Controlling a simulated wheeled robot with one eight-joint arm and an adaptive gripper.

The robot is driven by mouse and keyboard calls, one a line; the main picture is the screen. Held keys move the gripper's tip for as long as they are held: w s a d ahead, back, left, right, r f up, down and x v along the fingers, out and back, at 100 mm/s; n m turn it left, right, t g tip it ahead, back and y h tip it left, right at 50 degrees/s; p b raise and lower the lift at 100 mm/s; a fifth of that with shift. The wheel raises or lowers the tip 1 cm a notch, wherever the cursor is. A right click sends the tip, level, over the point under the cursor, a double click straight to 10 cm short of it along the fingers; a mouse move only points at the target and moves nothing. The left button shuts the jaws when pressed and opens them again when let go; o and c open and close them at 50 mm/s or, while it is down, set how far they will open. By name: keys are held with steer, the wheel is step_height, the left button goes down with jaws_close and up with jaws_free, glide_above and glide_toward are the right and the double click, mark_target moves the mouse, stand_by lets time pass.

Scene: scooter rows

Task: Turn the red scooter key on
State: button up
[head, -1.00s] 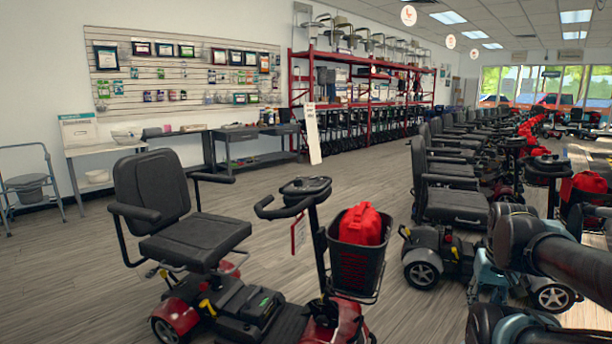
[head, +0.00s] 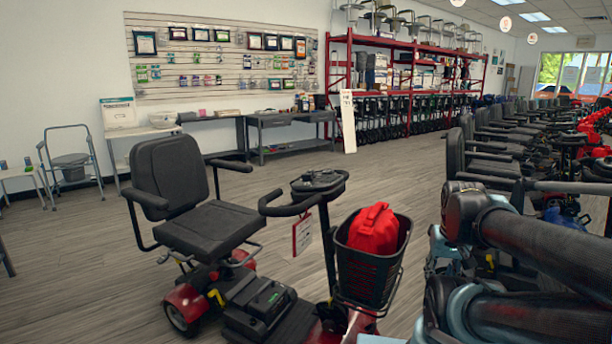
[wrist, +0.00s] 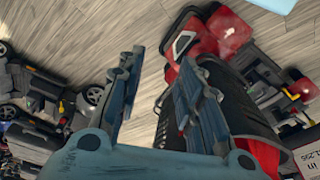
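The red scooter (head: 185,303) stands in the middle foreground of the head view, with a black seat (head: 205,225) and a tiller console (head: 318,182) with handlebars. A black front basket (head: 368,275) holds a red bag (head: 374,230). The key is too small to make out. In the wrist view the scooter's red body (wrist: 232,33) and dark basket (wrist: 245,112) lie beyond and beside the right finger. My gripper (wrist: 155,75) is open, with bare floor showing between its fingers. In the head view my arm is at the lower right, and my fingertips are not clearly visible.
A row of black-seated scooters (head: 485,150) runs back along the right. Grey tables (head: 290,122), a red shelf rack (head: 400,60) and a commode chair (head: 72,165) stand along the wall. Open wood floor (head: 90,260) lies left of the red scooter.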

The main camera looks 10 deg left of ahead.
steer(key=w+a+r+n, duration=0.2)
steer(key=w+a+r, duration=0.15)
steer(key=r, duration=0.25)
steer(key=w+a+r+n, duration=0.2)
steer(key=w+r+n, duration=0.15)
steer(key=r, duration=0.35)
step_height(320, 180, up, 22)
steer(key=n+g, duration=0.3)
steer(key=n, duration=1.2)
glide_above(307, 178)
steer(key=w, duration=0.2)
steer(key=f, duration=1.1)
steer(key=s+f, duration=0.1)
steer(key=f, duration=0.5)
steer(key=shift+a, duration=0.15)
steer(key=shift+c, duration=0.3)
jaws_close()
